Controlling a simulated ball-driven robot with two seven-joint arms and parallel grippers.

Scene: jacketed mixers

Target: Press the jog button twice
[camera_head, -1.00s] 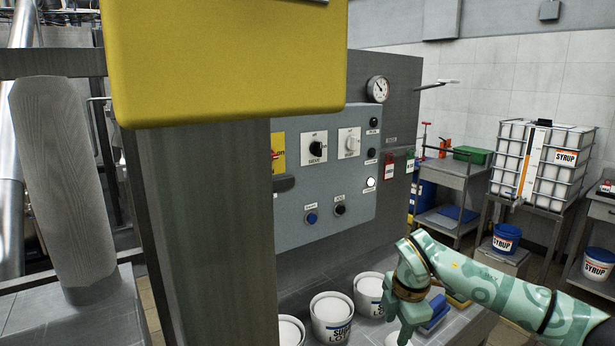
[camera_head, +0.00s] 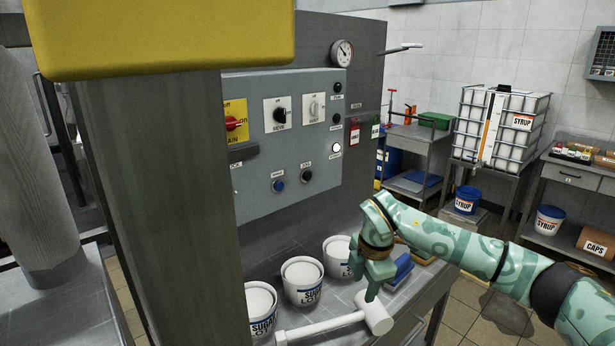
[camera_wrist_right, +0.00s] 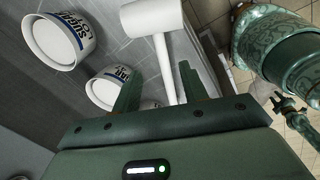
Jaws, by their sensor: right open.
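The jog button (camera_head: 306,176) is a small black button under a "JOG" label on the grey control panel (camera_head: 300,140). A blue button (camera_head: 278,186) sits to its left. My right gripper (camera_head: 371,292) points down over the bench, below and to the right of the panel, apart from the button. In the right wrist view (camera_wrist_right: 158,88) its fingers are open and empty, with the handle of a white mallet (camera_wrist_right: 153,17) showing between them. What seems to be my left gripper (camera_wrist_right: 288,108) shows small at the right edge; its jaws are unclear.
The white mallet (camera_head: 374,313) lies on the bench (camera_head: 345,299), its handle toward the left. White tubs (camera_head: 302,283) stand in a row below the panel. A grey post (camera_head: 180,200) and yellow box (camera_head: 150,35) block the left side.

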